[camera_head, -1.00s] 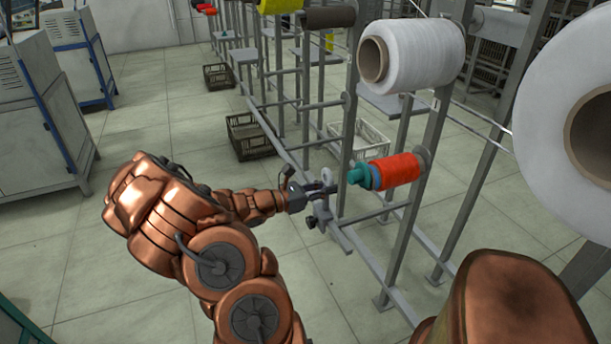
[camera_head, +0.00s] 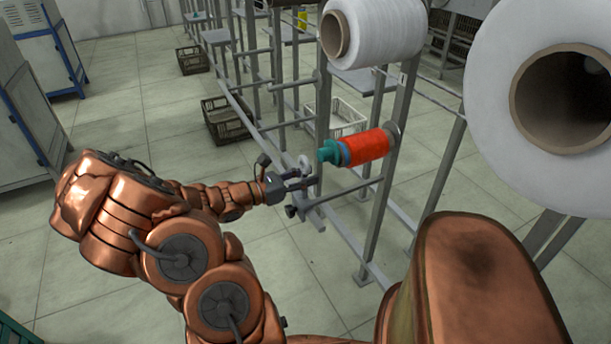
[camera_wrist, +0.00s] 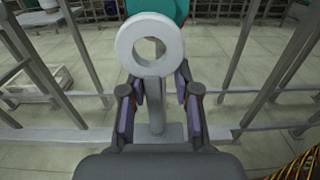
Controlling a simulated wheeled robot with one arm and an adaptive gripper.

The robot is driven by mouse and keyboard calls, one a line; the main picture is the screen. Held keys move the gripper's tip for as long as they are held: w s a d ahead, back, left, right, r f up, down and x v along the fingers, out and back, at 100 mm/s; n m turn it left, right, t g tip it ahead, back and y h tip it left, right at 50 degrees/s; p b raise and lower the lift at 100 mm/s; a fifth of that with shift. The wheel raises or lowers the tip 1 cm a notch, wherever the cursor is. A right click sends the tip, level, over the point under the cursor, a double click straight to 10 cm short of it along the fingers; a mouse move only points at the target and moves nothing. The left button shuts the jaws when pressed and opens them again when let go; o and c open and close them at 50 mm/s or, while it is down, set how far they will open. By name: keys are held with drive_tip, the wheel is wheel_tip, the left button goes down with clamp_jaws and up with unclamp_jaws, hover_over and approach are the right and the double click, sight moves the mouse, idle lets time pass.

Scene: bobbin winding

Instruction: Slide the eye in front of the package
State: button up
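The eye is a pale grey ring (camera_wrist: 125,45) on a short upright stem, seen close in the wrist view. It also shows small in the head view (camera_head: 304,162). The package is a red-orange bobbin (camera_head: 367,147) with a blue band and a teal end, held on the frame to the right of the eye. Its teal end (camera_wrist: 165,8) shows behind the ring in the wrist view. My gripper (camera_wrist: 157,105) has its fingers on both sides of the eye's stem, with gaps visible. It also shows in the head view (camera_head: 292,181).
A large white spool (camera_head: 385,35) hangs above the package, and another (camera_head: 490,90) is close at right. Metal posts (camera_head: 392,140) and a low rail (camera_head: 340,235) run along the frame. Dark crates (camera_head: 225,125) and a pale crate (camera_head: 345,118) sit on the floor.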

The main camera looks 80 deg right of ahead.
drive_tip(key=shift+o, duration=0.4)
drive_tip(key=shift+w+r, duration=0.1)
drive_tip(key=shift+r, duration=0.6)
drive_tip(key=shift+w, duration=0.3)
drive_tip(key=f+v, duration=0.1)
drive_tip(key=v, duration=1)
drive_tip(key=shift+a, duration=0.3)
drive_tip(key=shift+f, duration=0.1)
drive_tip(key=w+a+r+m+t+y, duration=0.1)
drive_tip(key=w+a+m+t+y, duration=0.2)
drive_tip(key=a, duration=1.1)
drive_tip(key=a+r+m+t+y, duration=0.15)
drive_tip(key=a+t+y, duration=0.3)
drive_tip(key=a, duration=1.05)
drive_tip(key=w+a+m+t+y, duration=0.25)
drive_tip(key=a+t, duration=0.25)
drive_tip(key=a, duration=0.9)
wheel_tip(320, 180, up, 25)
drive_tip(key=s+p, duration=0.1)
drive_tip(key=p, duration=2.2)
drive_tip(key=shift+d+r+p, duration=0.2)
drive_tip(key=shift+d+p, duration=0.1)
drive_tip(key=shift+p, duration=0.1)
